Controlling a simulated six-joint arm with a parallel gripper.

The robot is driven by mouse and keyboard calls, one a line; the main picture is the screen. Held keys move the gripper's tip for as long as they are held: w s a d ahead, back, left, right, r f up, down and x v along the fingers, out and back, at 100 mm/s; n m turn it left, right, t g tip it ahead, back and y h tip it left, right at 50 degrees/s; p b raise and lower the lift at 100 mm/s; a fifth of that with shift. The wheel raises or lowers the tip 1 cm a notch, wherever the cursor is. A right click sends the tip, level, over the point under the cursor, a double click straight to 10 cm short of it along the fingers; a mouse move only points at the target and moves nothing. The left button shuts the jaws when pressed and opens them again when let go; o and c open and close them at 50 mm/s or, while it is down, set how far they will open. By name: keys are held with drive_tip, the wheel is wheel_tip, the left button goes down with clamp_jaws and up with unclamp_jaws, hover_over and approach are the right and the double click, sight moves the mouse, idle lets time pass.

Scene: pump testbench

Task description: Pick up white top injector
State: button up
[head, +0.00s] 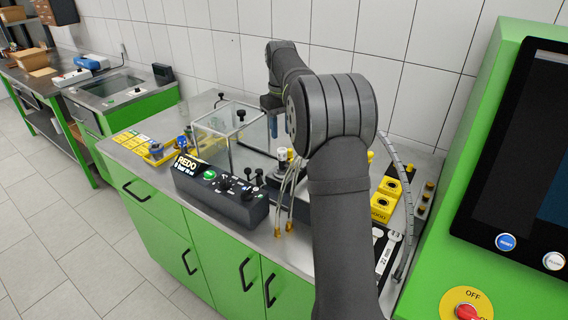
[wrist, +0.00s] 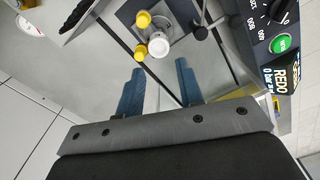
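A white round-topped part (wrist: 159,46), which looks like the white top injector, stands on a grey block between the bench fittings in the wrist view. In the head view a small white-topped part (head: 282,155) stands on the bench behind my arm, partly hidden by it. My gripper (wrist: 159,66) is open, with its two blue fingers apart and nothing between them. In the wrist view the white top lies just beyond the fingertips. In the head view my gripper (head: 273,128) hangs above and slightly left of the white-topped part, beside the clear box.
Two yellow caps (wrist: 143,20) sit close to the white top. A clear box (head: 212,145) stands at left, and a black control box (head: 222,190) with a green button is in front. Yellow blocks (head: 385,205) and hoses are at right.

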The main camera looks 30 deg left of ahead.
sight(283, 150)
drive_tip(key=f, duration=0.8)
drive_tip(key=shift+d+f, duration=0.1)
drive_tip(key=shift+d, duration=0.2)
clamp_jaws()
